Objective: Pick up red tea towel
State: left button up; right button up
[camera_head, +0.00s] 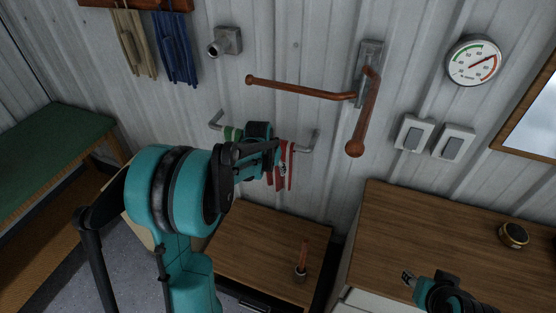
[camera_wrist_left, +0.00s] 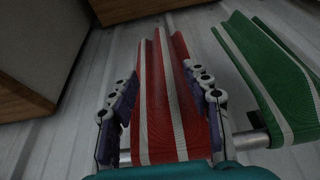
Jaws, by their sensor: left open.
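The red tea towel (camera_head: 284,169) with white stripes hangs over a metal wall rail (camera_head: 302,147), partly hidden behind my left gripper (camera_head: 272,158) in the head view. In the left wrist view the red tea towel (camera_wrist_left: 168,105) lies between the two fingers of my left gripper (camera_wrist_left: 162,105). These fingers are open, one on each side of the cloth. Whether either finger touches it is hard to tell. My right gripper (camera_head: 424,285) is low at the right, far from the towel; its finger opening is unclear.
A green tea towel (camera_head: 233,134) hangs on the same rail, close beside the red one; it also shows in the left wrist view (camera_wrist_left: 268,75). A wooden swing arm (camera_head: 300,89) juts above. A low wooden cabinet (camera_head: 262,250) stands below, with a wooden-handled item (camera_head: 302,262) on it.

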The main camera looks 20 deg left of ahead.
aim_at(274, 175)
pick_arm(q)
jog(key=b+x, duration=0.1)
jog(key=x, duration=0.1)
jog(key=b+x, duration=0.1)
jog(key=x, duration=0.2)
jog(key=b+x, duration=0.1)
jog(key=x, duration=0.1)
jog(key=shift+a+f, duration=0.3)
jog(key=shift+f, duration=0.1)
jog(key=shift+r, duration=0.15)
jog(key=shift+c, duration=0.3)
grip_shut()
